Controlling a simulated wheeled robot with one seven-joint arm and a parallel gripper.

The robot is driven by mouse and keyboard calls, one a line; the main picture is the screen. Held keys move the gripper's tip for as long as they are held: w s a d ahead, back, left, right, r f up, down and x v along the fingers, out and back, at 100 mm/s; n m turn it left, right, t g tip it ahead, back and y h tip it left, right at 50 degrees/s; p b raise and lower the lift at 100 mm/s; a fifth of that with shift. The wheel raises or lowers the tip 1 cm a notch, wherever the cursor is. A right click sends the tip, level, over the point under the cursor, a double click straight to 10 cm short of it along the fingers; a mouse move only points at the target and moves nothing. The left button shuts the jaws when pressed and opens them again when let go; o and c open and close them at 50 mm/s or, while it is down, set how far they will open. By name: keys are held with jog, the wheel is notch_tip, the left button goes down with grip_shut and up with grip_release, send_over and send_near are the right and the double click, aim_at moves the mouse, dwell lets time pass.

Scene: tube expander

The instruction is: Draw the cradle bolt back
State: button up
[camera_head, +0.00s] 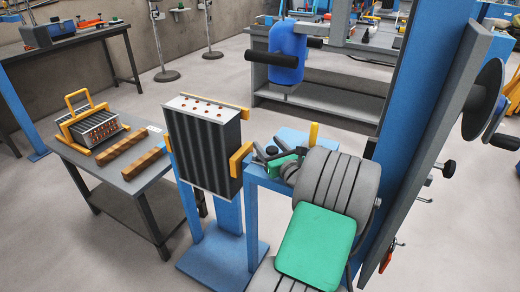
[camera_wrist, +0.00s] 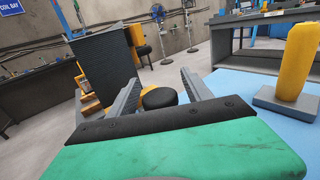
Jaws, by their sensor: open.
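The finned coil block (camera_head: 203,150) stands upright in a blue stand with yellow brackets (camera_head: 241,160). It also shows in the wrist view (camera_wrist: 104,72), on the left. A round black knob (camera_wrist: 158,97), which looks like the bolt's handle, sits on the blue bench beside the block. In the head view the knob (camera_head: 272,151) is small and partly crowded by my gripper. My gripper (camera_wrist: 160,82) is open, with one finger on each side of the knob in the wrist view. I cannot tell whether either finger touches it. The bolt's shaft is hidden.
A yellow post (camera_wrist: 298,62) on a grey base stands on the blue bench, right of my fingers; the head view shows it too (camera_head: 313,134). A side table (camera_head: 150,178) at left holds a yellow-handled coil (camera_head: 92,125) and wooden bars (camera_head: 130,157).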

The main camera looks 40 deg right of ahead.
aim_at(275, 153)
jog(key=shift+p+v, duration=0.6)
jog(key=shift+v, duration=2.85)
